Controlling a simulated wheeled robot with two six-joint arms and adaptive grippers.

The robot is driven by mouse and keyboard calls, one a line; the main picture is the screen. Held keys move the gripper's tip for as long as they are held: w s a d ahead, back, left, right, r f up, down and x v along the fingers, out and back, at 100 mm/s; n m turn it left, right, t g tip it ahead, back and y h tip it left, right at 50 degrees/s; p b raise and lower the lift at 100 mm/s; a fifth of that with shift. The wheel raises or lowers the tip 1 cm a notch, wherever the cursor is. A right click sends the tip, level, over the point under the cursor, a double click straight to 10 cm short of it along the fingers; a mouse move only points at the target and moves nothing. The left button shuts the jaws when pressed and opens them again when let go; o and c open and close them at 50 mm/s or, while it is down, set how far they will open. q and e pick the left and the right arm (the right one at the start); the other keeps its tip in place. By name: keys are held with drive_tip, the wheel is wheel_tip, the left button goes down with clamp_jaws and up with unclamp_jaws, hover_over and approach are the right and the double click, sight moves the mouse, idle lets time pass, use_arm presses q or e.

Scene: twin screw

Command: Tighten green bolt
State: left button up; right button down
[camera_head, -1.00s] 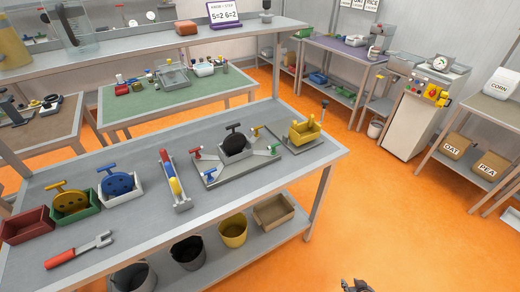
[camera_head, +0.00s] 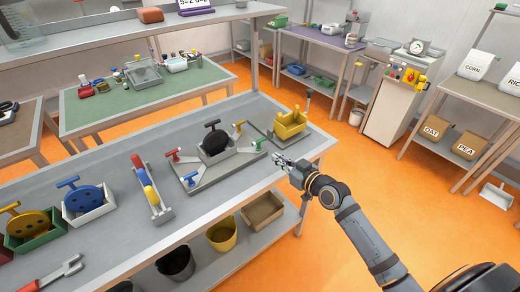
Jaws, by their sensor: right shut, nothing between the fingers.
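The green bolt (camera_head: 257,146) sits at the right front corner of the grey fixture plate (camera_head: 212,176) on the near workbench. Red and yellow bolts (camera_head: 239,127) sit at other corners, and a black round part with a handle (camera_head: 214,142) stands in the middle. My right gripper (camera_head: 281,160) is shut and empty, just right of the green bolt at the bench's front edge. A small gap seems to lie between them. My left gripper is out of view.
A yellow block holder (camera_head: 291,125) stands behind my right gripper. A grey lower shelf holds buckets (camera_head: 222,236) and a wooden box (camera_head: 262,212).

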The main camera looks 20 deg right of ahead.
sight(255, 144)
drive_tip(key=p+x, duration=0.1)
drive_tip(key=x, duration=0.8)
drive_tip(key=shift+w+a, duration=0.1)
drive_tip(key=shift+w, duration=0.05)
drive_tip(key=shift+w+a, duration=0.1)
drive_tip(key=shift+w, duration=0.25)
drive_tip(key=shift+a+h+p, duration=0.1)
drive_tip(key=shift+h+p, duration=0.2)
drive_tip(key=shift+p, duration=0.3)
drive_tip(key=shift+m, duration=0.4)
drive_tip(key=shift+a+m+t+h+p, duration=0.3)
drive_tip(key=shift+m+h+p, duration=0.1)
drive_tip(key=shift+h+p, duration=0.4)
